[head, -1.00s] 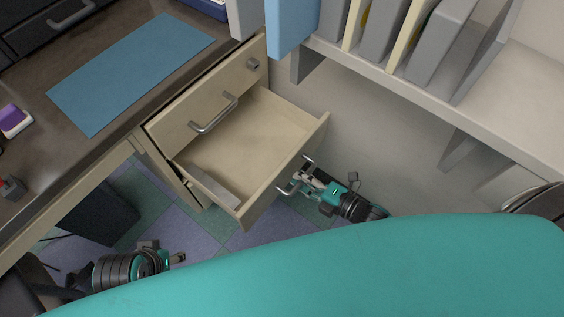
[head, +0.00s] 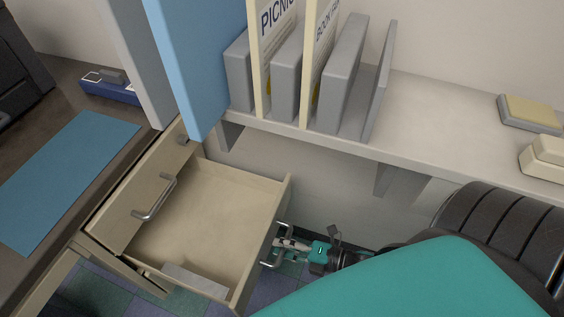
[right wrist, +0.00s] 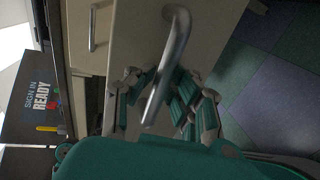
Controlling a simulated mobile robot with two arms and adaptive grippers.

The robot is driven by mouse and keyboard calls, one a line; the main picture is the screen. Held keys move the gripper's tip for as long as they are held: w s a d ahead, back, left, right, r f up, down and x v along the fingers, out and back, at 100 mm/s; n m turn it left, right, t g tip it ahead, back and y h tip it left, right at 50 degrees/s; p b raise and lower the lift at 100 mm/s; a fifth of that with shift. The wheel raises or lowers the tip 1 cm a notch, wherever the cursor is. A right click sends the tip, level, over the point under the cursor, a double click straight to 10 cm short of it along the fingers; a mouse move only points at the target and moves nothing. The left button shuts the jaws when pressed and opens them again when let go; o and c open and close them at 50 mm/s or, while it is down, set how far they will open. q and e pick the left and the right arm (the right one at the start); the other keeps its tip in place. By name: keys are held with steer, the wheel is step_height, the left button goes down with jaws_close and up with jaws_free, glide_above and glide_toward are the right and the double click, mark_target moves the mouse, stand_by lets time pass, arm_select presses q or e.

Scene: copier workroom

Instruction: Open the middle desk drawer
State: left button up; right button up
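The middle desk drawer (head: 205,230) is pulled well out below the closed top drawer (head: 140,205), and its inside shows in the head view. A pale strip lies along its near-left side. Its metal bar handle (head: 268,264) is on the drawer's front. My right gripper (head: 283,244) is at this handle, with its fingers on either side of the bar. The right wrist view shows the handle (right wrist: 168,65) passing between the fingers (right wrist: 155,95), which look shut on it. The fingertips are partly hidden by the bar. My left gripper is out of view.
A blue mat (head: 65,180) and a blue stapler-like thing (head: 108,88) lie on the desk. A wall shelf (head: 440,105) with grey and cream binders overhangs the area right of the drawer.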

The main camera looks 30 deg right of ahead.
steer(key=o, duration=0.4)
steer(key=shift+c, duration=0.2)
steer(key=v, duration=1.2)
